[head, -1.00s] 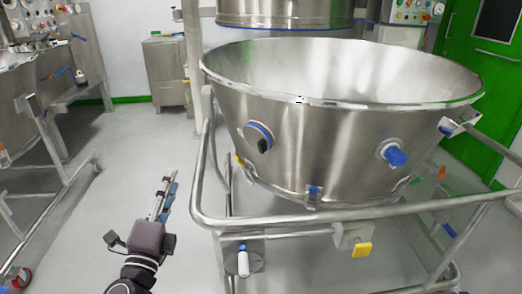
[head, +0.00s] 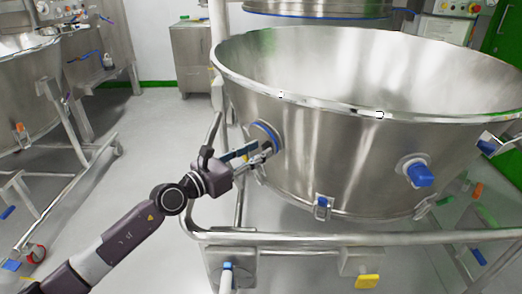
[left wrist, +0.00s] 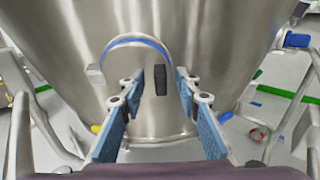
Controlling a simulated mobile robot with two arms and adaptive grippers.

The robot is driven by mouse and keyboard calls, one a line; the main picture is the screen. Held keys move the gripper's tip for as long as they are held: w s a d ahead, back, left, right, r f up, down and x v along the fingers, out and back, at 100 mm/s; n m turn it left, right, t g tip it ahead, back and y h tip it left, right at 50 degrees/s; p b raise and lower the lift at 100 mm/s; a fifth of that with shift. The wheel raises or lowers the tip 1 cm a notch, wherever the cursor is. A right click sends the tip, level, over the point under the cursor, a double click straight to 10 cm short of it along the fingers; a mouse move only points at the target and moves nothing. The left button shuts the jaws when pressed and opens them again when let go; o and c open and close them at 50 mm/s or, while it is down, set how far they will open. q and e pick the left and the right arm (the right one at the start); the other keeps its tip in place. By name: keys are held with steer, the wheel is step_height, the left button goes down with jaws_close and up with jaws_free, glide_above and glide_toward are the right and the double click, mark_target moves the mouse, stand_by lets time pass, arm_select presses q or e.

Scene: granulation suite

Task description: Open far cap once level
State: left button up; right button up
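A large steel bowl (head: 330,140) fills the right of the head view, open at the top. On its left side wall is a round port cap with a blue ring (head: 272,128), partly hidden by my gripper. In the left wrist view this cap (left wrist: 142,60) is straight ahead, with an upright black handle (left wrist: 161,80) on its face. My left gripper (head: 264,152) is open at the cap, its blue-padded fingers on either side of the handle with gaps. A second, blue knobbed cap (head: 418,172) sits on the bowl's front right. My right gripper is not in view.
A steel tube frame (head: 330,238) with a yellow tab (head: 367,281) runs below the bowl. A small clamp (head: 322,205) sits at the bowl's lower edge. Another vessel on a wheeled frame (head: 75,165) stands at the left, with clear floor between.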

arm_select(q)
steer(key=shift+w+d, duration=0.45)
steer(key=shift+d, duration=0.1)
jaws_close()
